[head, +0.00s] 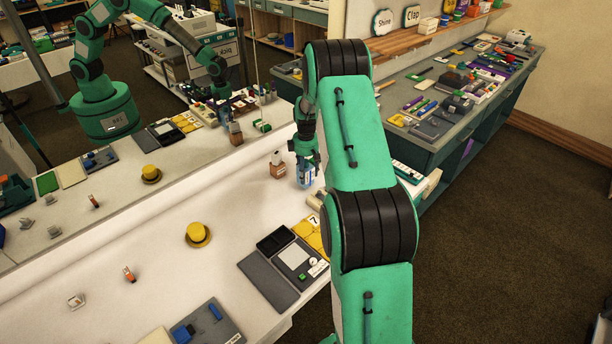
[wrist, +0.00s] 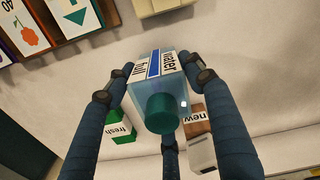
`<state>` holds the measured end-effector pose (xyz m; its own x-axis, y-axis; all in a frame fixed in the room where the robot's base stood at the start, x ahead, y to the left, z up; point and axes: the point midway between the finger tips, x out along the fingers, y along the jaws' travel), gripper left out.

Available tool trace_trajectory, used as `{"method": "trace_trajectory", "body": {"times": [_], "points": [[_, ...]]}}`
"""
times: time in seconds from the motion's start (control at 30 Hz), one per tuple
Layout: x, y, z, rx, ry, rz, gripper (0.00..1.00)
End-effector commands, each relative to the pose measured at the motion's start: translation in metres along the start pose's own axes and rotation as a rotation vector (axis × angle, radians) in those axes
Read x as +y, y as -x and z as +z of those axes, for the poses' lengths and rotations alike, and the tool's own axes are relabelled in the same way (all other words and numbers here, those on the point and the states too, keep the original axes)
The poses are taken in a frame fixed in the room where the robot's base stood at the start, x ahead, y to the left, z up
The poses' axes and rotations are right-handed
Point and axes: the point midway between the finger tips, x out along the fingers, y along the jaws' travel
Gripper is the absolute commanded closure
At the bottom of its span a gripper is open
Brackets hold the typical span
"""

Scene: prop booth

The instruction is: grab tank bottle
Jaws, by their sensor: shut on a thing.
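The tank bottle (wrist: 160,85) is a see-through blue bottle with a teal cap and a white label reading "water" and "full". My gripper (wrist: 158,88) is shut on it, with the dark blue fingers around its sides in the wrist view. In the head view my gripper (head: 307,148) is above the bottle (head: 305,174) at the far end of the white table, fingers pointing down. The bottle looks upright there, partly hidden by the gripper and my arm. I cannot tell whether its base touches the table.
A brown bottle (head: 278,167) stands just left of the tank bottle; its label reads "new" in the wrist view (wrist: 200,125). A green box (wrist: 121,128) marked "fresh" is close by. A yellow hat (head: 198,235) and open grey case (head: 285,265) lie nearer. A mirror (head: 190,150) backs the table.

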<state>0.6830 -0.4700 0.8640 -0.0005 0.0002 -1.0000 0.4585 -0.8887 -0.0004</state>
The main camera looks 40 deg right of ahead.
Motion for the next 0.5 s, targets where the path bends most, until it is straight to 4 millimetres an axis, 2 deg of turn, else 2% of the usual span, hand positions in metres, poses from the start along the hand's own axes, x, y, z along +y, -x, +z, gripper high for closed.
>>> {"method": "trace_trajectory", "body": {"times": [0.3, 0.5], "points": [[0.001, 0.051, 0.0, 0.001, 0.0, 0.002, 0.81], [0.001, 0.075, 0.0, 0.001, 0.0, 0.002, 0.81]]}}
